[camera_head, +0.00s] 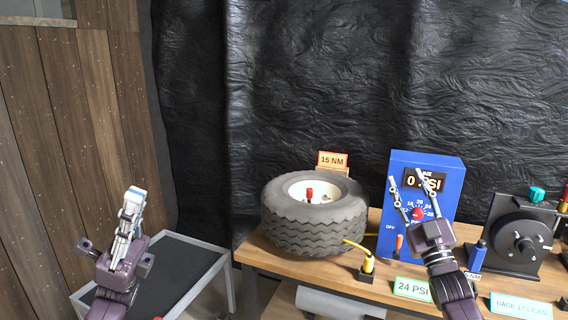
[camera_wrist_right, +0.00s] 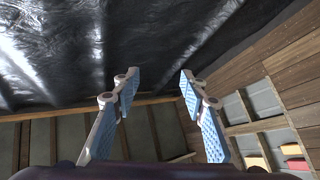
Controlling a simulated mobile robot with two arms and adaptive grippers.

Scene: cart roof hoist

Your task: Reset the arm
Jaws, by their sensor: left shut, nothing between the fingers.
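My left gripper (camera_head: 133,200) is raised at the left, fingers together and pointing up, with nothing between them. It is above a grey cart and apart from the workbench. My right gripper (camera_head: 409,182) is raised in front of the blue inflator box, fingers spread and pointing up. In the right wrist view, its two blue-padded fingers (camera_wrist_right: 154,85) are wide apart with nothing between them. Whether it touches the box cannot be told.
A tire (camera_head: 315,236) lies on the wooden workbench (camera_head: 285,262), left of the blue inflator box (camera_head: 398,165). A yellow-ended hose (camera_head: 367,263), a 24 PSI sign (camera_head: 412,288) and a black winch (camera_head: 518,240) are also there. The grey cart (camera_head: 190,262) has a bare top.

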